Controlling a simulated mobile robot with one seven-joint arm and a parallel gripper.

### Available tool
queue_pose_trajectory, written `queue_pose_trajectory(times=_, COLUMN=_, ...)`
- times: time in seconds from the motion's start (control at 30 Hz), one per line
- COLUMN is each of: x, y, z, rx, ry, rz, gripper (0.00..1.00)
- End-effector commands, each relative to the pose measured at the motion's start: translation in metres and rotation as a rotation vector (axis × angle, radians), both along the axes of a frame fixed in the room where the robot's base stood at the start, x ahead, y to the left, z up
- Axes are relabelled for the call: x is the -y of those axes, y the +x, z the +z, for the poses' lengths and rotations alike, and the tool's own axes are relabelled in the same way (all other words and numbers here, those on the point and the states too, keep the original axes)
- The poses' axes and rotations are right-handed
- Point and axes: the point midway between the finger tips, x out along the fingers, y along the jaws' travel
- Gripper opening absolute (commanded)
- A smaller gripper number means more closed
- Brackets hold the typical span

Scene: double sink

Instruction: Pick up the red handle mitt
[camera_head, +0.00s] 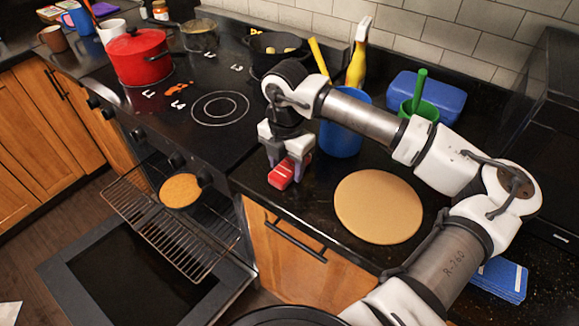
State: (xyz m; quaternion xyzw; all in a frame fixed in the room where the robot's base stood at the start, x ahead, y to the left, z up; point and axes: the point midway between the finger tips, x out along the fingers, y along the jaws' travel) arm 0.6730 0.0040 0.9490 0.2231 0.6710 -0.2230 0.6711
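The red handle mitt (281,176) is a small red piece with a paler edge. It shows at the front of the dark counter, just right of the stove. My gripper (288,163) points down right at it, with its grey fingers apart and the mitt's upper part between or just behind them. The fingers hide part of the mitt. I cannot tell whether they press on it, or whether it touches the counter.
A round tan board (378,207) lies right of the mitt. A blue cup (342,137) stands behind my gripper. A red pot (138,58) is on the stove at left. The oven door is open, with a rack (205,236) pulled out.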

Motion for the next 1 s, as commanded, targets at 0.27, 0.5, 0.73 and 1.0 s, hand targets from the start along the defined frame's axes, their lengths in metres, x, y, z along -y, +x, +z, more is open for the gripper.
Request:
queue_pose_trajectory(times=0.27, x=0.0, y=0.0, z=0.0, rx=0.0, ry=0.0, rz=0.0, gripper=0.14)
queue_pose_trajectory(times=0.5, x=0.0, y=0.0, z=0.002, rx=0.001, ry=-0.001, rz=0.0, gripper=0.14)
queue_pose_trajectory(times=0.73, x=0.0, y=0.001, z=0.033, rx=0.004, ry=-0.003, rz=-0.001, gripper=0.14)
queue_pose_trajectory(times=1.0, x=0.0, y=0.001, z=0.084, rx=0.002, ry=-0.003, rz=-0.001, gripper=0.14)
